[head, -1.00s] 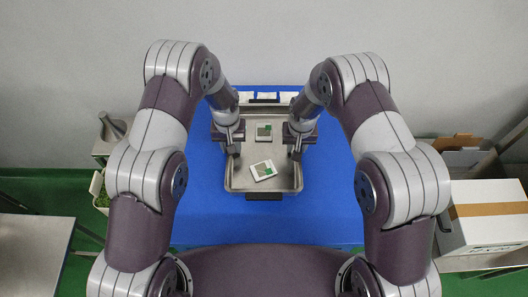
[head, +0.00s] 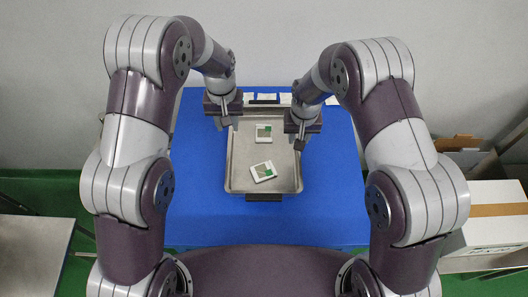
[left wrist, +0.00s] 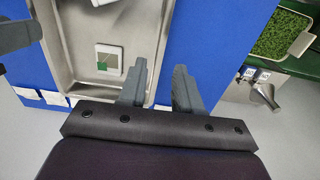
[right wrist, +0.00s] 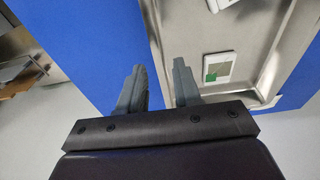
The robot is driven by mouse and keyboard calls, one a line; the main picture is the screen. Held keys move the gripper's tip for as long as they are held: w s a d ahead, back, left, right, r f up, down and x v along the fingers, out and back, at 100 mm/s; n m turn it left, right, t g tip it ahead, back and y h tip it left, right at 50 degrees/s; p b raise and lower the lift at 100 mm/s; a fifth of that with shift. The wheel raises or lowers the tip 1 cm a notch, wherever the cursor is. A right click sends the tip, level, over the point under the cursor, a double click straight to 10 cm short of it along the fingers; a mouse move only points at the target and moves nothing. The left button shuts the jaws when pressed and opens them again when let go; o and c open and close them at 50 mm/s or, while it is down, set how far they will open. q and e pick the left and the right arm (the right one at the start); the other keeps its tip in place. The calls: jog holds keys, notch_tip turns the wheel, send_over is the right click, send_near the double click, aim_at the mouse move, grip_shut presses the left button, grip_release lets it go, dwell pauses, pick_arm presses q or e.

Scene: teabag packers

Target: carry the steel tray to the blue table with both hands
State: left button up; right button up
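The steel tray (head: 240,165) lies flat on the blue table (head: 200,190), with two white-and-green packets in it, one at the back (head: 264,131) and one at the front (head: 263,172). My left gripper (head: 225,122) is at the tray's left rim near the back. In the left wrist view its fingers (left wrist: 160,88) stand apart, with the rim showing between them. My right gripper (head: 300,140) is at the right rim. In the right wrist view its fingers (right wrist: 158,88) are also apart, with the rim (right wrist: 158,40) showing between them. I cannot tell the exact height of either gripper.
White packets (head: 285,98) lie along the table's back edge. A taped carton (head: 490,222) stands to the right and a steel table (head: 30,255) to the left. The left wrist view shows a tray of green leaves (left wrist: 283,35) and a steel scoop (left wrist: 265,95).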

jog(key=r, duration=0.5)
jog(key=shift+s, duration=0.35)
